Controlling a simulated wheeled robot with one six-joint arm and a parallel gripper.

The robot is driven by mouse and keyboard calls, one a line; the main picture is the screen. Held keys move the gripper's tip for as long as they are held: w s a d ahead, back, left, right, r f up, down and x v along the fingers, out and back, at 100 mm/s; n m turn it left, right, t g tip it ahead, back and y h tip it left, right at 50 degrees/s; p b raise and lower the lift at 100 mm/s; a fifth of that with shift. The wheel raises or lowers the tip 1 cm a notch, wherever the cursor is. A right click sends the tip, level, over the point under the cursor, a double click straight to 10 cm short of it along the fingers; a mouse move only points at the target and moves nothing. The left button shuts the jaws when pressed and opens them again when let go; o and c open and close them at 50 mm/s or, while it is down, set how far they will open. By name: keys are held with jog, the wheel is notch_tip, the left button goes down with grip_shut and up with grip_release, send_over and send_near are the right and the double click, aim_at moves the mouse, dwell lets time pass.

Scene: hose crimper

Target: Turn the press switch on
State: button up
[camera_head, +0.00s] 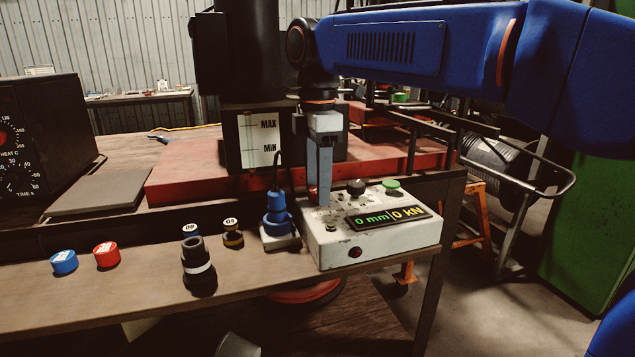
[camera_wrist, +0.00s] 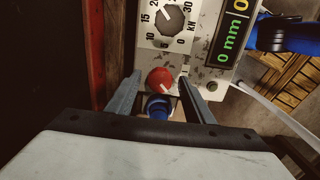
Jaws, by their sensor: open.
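The press control box (camera_head: 345,232) is a worn white box at the front edge of the bench, with a display reading 0 mm and 0 kN. In the wrist view a red rotary knob (camera_wrist: 160,79) with a pale pointer mark sits on its panel, beside a larger grey dial (camera_wrist: 170,20) with a kN scale. My gripper (camera_head: 319,202) points down over the left part of the box. In the wrist view its fingers (camera_wrist: 160,85) are open, one on each side of the red knob, with nothing held. Contact cannot be told.
A blue plug (camera_head: 277,215) with a cable stands just left of the box. A green button (camera_head: 391,184) is on the box's back right. A dark fitting (camera_head: 198,265), blue cap (camera_head: 64,262) and red cap (camera_head: 107,255) stand to the left. The red press base (camera_head: 190,170) lies behind.

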jog(key=shift+c, duration=0.6)
jog(key=c, duration=0.9)
jog(key=shift+m, duration=0.4)
jog(key=m, duration=0.3)
jog(key=shift+m, duration=0.4)
jog(key=m, duration=0.4)
jog(key=shift+m, duration=0.3)
jog(key=m, duration=0.8)
jog(key=shift+m, duration=0.3)
